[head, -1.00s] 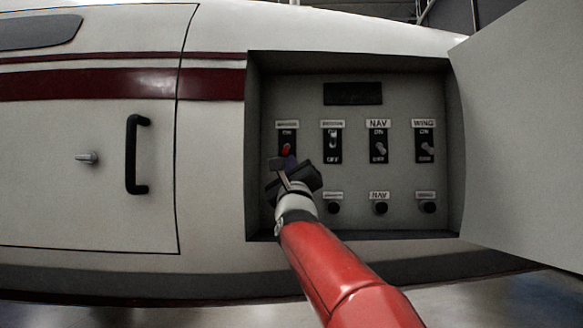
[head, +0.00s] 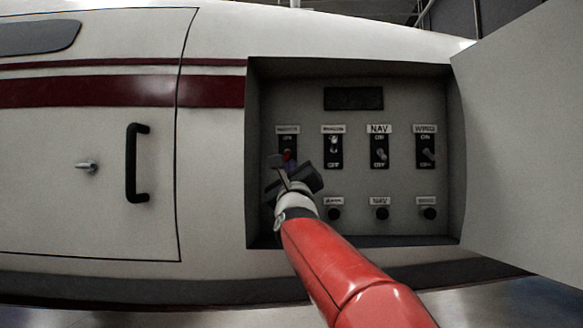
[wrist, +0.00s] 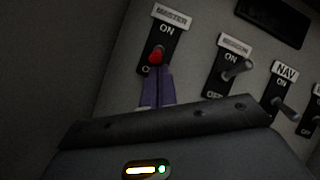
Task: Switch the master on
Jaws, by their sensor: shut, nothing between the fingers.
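The master switch is a red-tipped toggle on a black plate with ON at its top and OFF at its bottom, at the upper left of the panel. Its red tip (wrist: 156,56) shows in the wrist view under the MASTER label (wrist: 172,15), and also in the head view (head: 288,155). The lever points downward, towards OFF. My gripper (wrist: 160,75) is shut and empty, its purple fingertips right below the red tip; I cannot tell if they touch it. The gripper hides part of the OFF lettering.
Beside it are the beacon switch (head: 333,147), NAV switch (head: 381,153) and wing switch (head: 428,154). Black knobs (head: 381,213) sit below. The recess has side walls, and an open door panel (head: 520,150) stands at the right. A black handle (head: 137,163) is at the left.

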